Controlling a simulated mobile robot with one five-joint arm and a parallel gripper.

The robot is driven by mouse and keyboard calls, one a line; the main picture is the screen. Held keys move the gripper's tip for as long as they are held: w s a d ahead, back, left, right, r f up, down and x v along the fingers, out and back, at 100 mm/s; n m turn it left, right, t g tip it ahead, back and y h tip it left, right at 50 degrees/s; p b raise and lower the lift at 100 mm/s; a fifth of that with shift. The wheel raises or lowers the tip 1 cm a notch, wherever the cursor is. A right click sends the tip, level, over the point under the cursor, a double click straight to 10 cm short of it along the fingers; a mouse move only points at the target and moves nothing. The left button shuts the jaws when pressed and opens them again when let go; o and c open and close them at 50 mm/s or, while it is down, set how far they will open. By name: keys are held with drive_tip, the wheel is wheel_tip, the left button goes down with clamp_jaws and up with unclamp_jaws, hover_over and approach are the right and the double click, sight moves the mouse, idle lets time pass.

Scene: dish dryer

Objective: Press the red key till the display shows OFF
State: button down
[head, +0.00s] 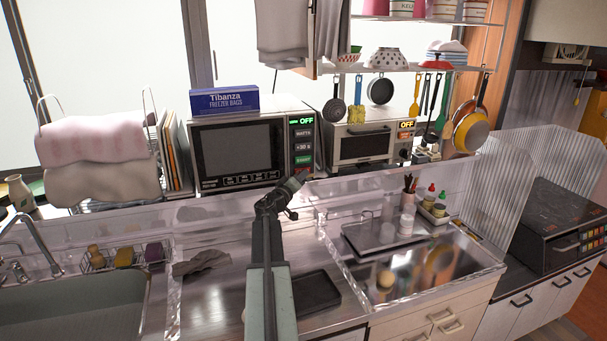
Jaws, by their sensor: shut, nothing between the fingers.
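The microwave (238,148) stands on the back ledge. Its display (302,121) shows OFF in green. Below it are dark WATTS and +30s keys and a green START key (303,160). A small reddish key (302,170) seems to sit under START, partly hidden near my gripper. My gripper (299,181) is shut and empty, in front of the microwave's lower right corner. I cannot tell whether it touches the panel. A toaster oven (362,146) to the right also has a display (406,124) that reads OFF.
A blue freezer bag box (223,101) lies on the microwave. A clear splash guard (370,182) runs along the counter's back. A dark appliance (555,225) with several coloured keys stands at right. Pans (380,91) hang above the toaster oven. The steel counter (210,295) has bare room.

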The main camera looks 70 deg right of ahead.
drive_tip(key=shift+s+a, duration=0.65)
drive_tip(key=shift+a, duration=0.15)
drive_tip(key=s+a, duration=0.1)
drive_tip(key=a, duration=0.1)
drive_tip(key=s+a, duration=0.2)
idle(0.8)
